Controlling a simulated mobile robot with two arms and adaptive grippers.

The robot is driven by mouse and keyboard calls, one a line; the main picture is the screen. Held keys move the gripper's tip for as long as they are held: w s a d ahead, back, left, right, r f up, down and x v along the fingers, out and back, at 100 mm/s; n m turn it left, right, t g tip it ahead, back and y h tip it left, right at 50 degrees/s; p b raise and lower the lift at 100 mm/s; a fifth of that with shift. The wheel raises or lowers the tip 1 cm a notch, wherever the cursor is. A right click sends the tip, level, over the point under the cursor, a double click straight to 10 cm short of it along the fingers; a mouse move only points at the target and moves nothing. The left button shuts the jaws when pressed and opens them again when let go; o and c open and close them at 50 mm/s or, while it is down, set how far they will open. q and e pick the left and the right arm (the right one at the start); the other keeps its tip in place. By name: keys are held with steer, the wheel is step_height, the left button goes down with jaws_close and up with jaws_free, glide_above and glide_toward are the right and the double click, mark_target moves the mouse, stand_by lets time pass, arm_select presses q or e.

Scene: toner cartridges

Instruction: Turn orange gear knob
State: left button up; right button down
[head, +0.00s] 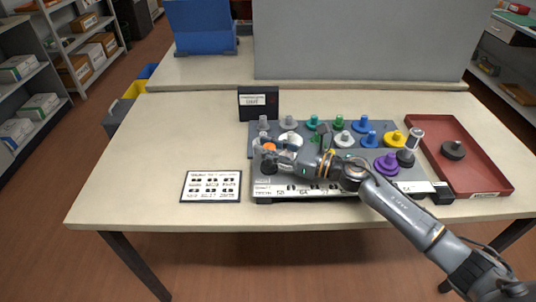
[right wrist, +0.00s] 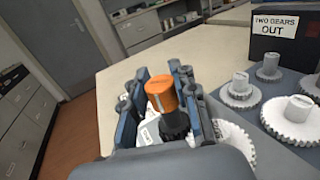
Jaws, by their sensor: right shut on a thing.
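The orange gear knob (head: 269,146) is at the left end of the grey gear board (head: 262,190). In the right wrist view the knob (right wrist: 161,90) is an orange cylinder above a dark stem. My right gripper (head: 272,157) reaches in from the right and is shut on it, with blue-grey fingers (right wrist: 160,108) on either side. The gripper hides the knob's lower part and its gear. My left gripper is not in view.
White gears (right wrist: 240,92) stand close beside the fingers. Several coloured gears, including a purple one (head: 386,164), fill the board. A black sign (head: 258,103) stands behind, a label card (head: 211,186) lies left, and a red tray (head: 487,178) is right.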

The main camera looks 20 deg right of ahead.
stand_by(0.4)
steer(key=c, duration=1)
jaws_free()
steer(key=shift+s+d, duration=0.1)
steer(key=v, duration=1.1)
steer(key=shift+s+d, duration=0.2)
steer(key=shift+d, duration=0.2)
